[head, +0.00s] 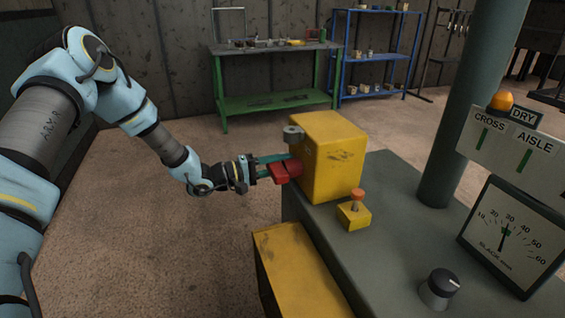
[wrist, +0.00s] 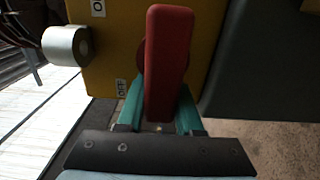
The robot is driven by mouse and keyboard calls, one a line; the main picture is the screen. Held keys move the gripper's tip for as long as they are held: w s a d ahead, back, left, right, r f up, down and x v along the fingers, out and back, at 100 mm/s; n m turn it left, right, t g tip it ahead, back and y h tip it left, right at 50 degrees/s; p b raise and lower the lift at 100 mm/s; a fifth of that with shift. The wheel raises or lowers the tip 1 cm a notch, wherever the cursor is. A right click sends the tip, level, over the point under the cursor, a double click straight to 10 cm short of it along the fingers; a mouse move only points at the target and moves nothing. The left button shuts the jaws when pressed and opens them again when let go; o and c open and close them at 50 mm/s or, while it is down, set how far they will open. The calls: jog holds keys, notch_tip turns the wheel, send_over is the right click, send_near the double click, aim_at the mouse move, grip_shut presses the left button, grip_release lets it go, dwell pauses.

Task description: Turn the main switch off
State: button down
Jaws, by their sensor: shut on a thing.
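The main switch is a yellow box (head: 334,158) with a red handle (head: 286,171) on its left side. My gripper (head: 289,166) reaches in from the left and is shut on the red handle. In the wrist view the red handle (wrist: 167,60) stands lengthwise between the green fingers, in front of a round red hub. The yellow box face (wrist: 115,55) behind it carries a sideways OFF label (wrist: 121,88) to the handle's left. Another label (wrist: 98,7), cut by the top edge, shows an O. I cannot tell which label the handle is set to.
A grey cylinder (head: 293,134) sticks out of the box beside the handle. A small yellow block with an orange-red button (head: 357,194), a black knob (head: 441,283) and a dial gauge (head: 507,235) stand on the grey console (head: 400,215). A yellow step (head: 295,265) stands below.

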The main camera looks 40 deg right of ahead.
jog(key=shift+s+a+f, duration=0.2)
jog(key=shift+s+f, duration=0.15)
jog(key=shift+f, duration=0.05)
jog(key=c, duration=0.8)
grip_release()
jog(key=shift+o, duration=1.2)
jog(key=shift+r, duration=0.2)
jog(key=shift+w, duration=0.15)
jog(key=b+v, duration=0.2)
jog(key=v, duration=0.8)
jog(key=shift+w+a, duration=0.1)
jog(key=shift+a, duration=0.25)
jog(key=shift+w, duration=0.1)
